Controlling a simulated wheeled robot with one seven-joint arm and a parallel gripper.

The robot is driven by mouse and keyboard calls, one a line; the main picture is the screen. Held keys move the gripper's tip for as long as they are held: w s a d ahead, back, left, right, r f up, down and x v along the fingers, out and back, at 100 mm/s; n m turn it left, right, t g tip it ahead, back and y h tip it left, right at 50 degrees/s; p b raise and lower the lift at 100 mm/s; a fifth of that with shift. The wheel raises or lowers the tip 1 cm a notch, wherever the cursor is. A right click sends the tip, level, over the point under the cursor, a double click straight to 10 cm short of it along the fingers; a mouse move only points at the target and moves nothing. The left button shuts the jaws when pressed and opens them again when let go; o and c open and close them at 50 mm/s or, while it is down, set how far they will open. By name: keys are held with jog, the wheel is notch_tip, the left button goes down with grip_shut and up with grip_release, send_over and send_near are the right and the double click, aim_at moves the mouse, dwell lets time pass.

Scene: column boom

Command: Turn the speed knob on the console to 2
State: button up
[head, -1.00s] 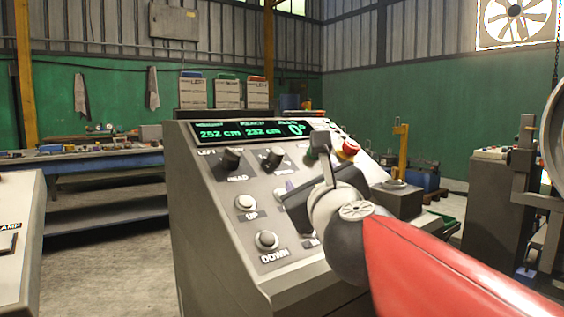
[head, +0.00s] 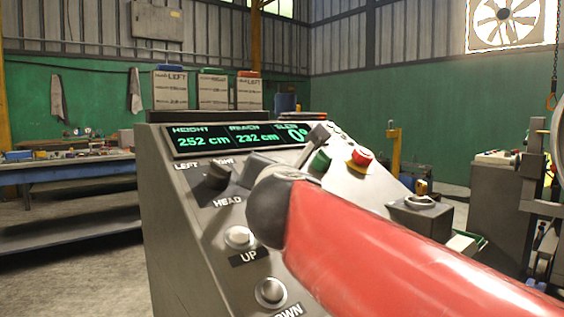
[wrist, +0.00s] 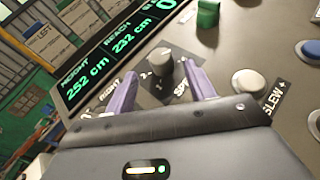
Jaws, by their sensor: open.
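The console (head: 165,215) stands in front of me with a sloped grey panel. In the wrist view the dark grey speed knob (wrist: 160,62) sits on a dark label plate with small numbers, partly legible, and "SP" lettering below it. My gripper (wrist: 162,78) is open, its two purple fingers on either side just short of the knob, with visible gaps. I cannot tell where the knob points. In the head view my red arm and wrist hide the speed knob and the fingers.
A black head knob (head: 217,175), the UP button (head: 239,238) and the DOWN button (head: 271,292) are left of my arm. A green button (head: 320,161) and red mushroom button (head: 361,157) are beyond it. The display (head: 235,138) reads height 252 cm, reach 232 cm, slew 0°.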

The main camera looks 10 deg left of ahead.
jog(key=p+x, duration=0.1)
jog(key=x, duration=0.6)
jog(key=shift+d, duration=0.1)
jog(key=shift+c, duration=0.2)
jog(key=c, duration=0.9)
